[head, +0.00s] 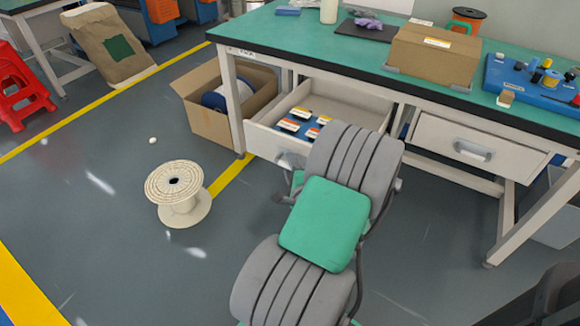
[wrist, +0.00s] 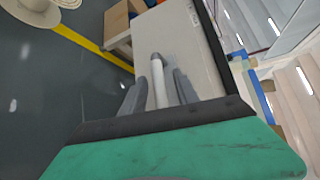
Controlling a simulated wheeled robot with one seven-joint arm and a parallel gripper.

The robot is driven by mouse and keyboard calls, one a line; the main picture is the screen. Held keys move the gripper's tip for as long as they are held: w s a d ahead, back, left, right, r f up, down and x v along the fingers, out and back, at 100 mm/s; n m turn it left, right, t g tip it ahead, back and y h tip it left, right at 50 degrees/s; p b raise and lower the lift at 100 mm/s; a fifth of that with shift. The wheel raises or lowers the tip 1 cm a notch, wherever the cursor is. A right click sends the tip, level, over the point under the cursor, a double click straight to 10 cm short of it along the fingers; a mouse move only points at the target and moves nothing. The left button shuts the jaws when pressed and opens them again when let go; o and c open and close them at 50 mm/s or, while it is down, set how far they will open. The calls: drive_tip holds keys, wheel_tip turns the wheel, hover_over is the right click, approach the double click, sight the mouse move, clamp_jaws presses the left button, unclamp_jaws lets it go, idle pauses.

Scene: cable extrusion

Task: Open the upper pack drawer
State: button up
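The bench has two white drawers side by side in the head view. The left drawer (head: 357,115) is pulled out, with several orange, yellow and white packs (head: 295,122) on blue inside it. The right drawer (head: 475,140) is closed, with a grey handle (head: 473,149). My arm crosses in front of the left drawer and hides part of its front. My gripper is at that front, mostly hidden in the head view. In the wrist view its two grey fingers (wrist: 158,85) lie on either side of a pale handle bar (wrist: 157,82). Whether they press on it is unclear.
A cardboard box (head: 205,120) with a spool inside stands left of the open drawer. A cream spool (head: 178,195) stands on the floor. The bench top (head: 310,43) carries a carton (head: 432,55) and a blue tool rack (head: 535,82). Floor at left is mostly clear.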

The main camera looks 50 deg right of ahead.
drive_tip(key=p+v, duration=0.1)
drive_tip(key=v, duration=0.6)
drive_tip(key=shift+s+a+r, duration=0.15)
drive_tip(key=shift+s+a, duration=0.1)
drive_tip(key=shift+s, duration=0.05)
drive_tip(key=shift+w, duration=0.1)
drive_tip(key=w+a+r+n+g+y+p, duration=0.2)
drive_tip(key=w+a+r+n+y+p, duration=0.4)
drive_tip(key=a+n, duration=0.25)
drive_tip(key=w+a+r+n+g+y+p, duration=0.1)
drive_tip(key=w+a+r+n+y+p, duration=0.5)
drive_tip(key=a, duration=0.4)
drive_tip(key=s+a+r+n+g+h+p, duration=0.1)
drive_tip(key=a+r+n+p, duration=0.3)
drive_tip(key=r, duration=0.4)
drive_tip(key=s+a+r+n+g+h+p, duration=0.1)
drive_tip(key=s+a+r+n+g+p, duration=0.2)
drive_tip(key=r+p, duration=0.4)
drive_tip(key=s+a+r+n+g+p, duration=0.3)
drive_tip(key=s+a+r+n+p, duration=0.1)
drive_tip(key=r, duration=0.4)
drive_tip(key=shift+a+r+n+h+p, duration=0.4)
drive_tip(key=shift+a+n+p, duration=0.3)
drive_tip(key=shift+a+n, duration=0.4)
